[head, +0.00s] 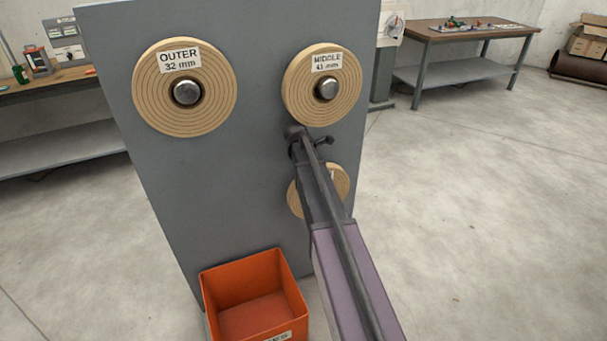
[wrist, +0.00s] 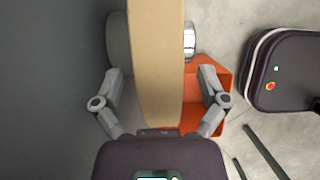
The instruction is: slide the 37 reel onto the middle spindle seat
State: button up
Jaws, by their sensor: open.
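In the head view, a pale wooden reel labelled "MIDDLE 41 mm" (head: 297,103) sits on the upper right spindle (head: 327,88). Another, labelled "OUTER 32 mm" (head: 150,100), sits on the upper left spindle. A third reel (head: 340,183) is low on the panel, mostly behind my arm, its label hidden. No reel marked 37 can be read. In the wrist view, my gripper (wrist: 161,76) is open, pointing down, with one finger on each side of a reel seen edge-on (wrist: 157,60). This seems to be the low reel. No finger contact is visible.
The grey panel (head: 220,190) stands close on the left in the wrist view. An orange bin (head: 252,275) is on the floor at the panel's foot. A table (head: 470,32) stands at the back right, and a workbench (head: 60,88) at the left.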

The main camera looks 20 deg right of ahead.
jog(key=shift+b+x, duration=0.95)
jog(key=shift+x, duration=0.4)
jog(key=shift+a, duration=0.15)
